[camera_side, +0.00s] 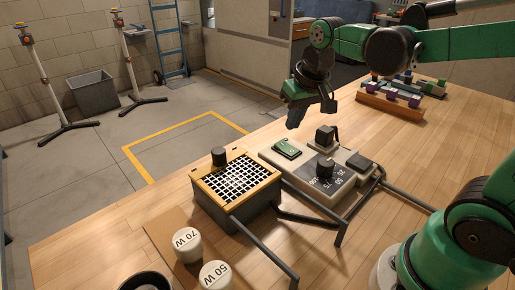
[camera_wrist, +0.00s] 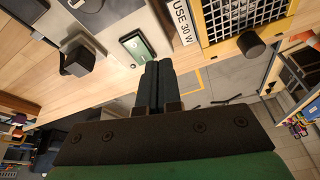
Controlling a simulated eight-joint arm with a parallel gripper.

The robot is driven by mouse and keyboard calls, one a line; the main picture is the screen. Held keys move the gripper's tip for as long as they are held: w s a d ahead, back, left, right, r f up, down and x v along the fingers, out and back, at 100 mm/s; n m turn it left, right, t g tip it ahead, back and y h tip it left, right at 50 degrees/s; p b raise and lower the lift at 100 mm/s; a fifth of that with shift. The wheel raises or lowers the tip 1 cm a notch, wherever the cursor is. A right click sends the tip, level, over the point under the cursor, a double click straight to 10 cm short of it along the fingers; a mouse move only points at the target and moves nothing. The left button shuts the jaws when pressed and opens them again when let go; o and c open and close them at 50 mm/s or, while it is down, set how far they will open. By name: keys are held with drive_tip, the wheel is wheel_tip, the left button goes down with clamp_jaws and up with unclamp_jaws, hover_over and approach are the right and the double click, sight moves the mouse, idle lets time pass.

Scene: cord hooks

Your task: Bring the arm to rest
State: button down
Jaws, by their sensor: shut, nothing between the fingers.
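My gripper (camera_side: 296,120) hangs from my green arm above the back of the wooden table, fingers pointing down, near the light-coloured control unit (camera_side: 308,184). In the wrist view my gripper (camera_wrist: 158,66) shows its two dark fingers pressed together with nothing between them. A small green plate (camera_side: 288,149) lies on the unit's left part; it also shows in the wrist view (camera_wrist: 137,46) just beyond the fingertips. The unit carries a black dial (camera_side: 325,168) and a dark block (camera_side: 326,137) at its back. The fingers appear apart from the unit.
A dark box with a yellow-framed grid top (camera_side: 240,183) and black knob stands left of the unit. White cylinders marked 70 W (camera_side: 187,245) and 50 W (camera_side: 216,275) stand in front. Dark rods (camera_side: 408,195) stick out. A rack of coloured blocks (camera_side: 390,104) sits at the back right.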

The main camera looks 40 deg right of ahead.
drive_tip(key=s+a+f+n+t, duration=0.1)
drive_tip(key=s+a+n+t, duration=0.2)
drive_tip(key=s+a, duration=0.1)
drive_tip(key=shift+s+a+f+t, duration=0.15)
drive_tip(key=shift+s+a+t, duration=0.05)
drive_tip(key=shift+s+t, duration=0.2)
idle(0.9)
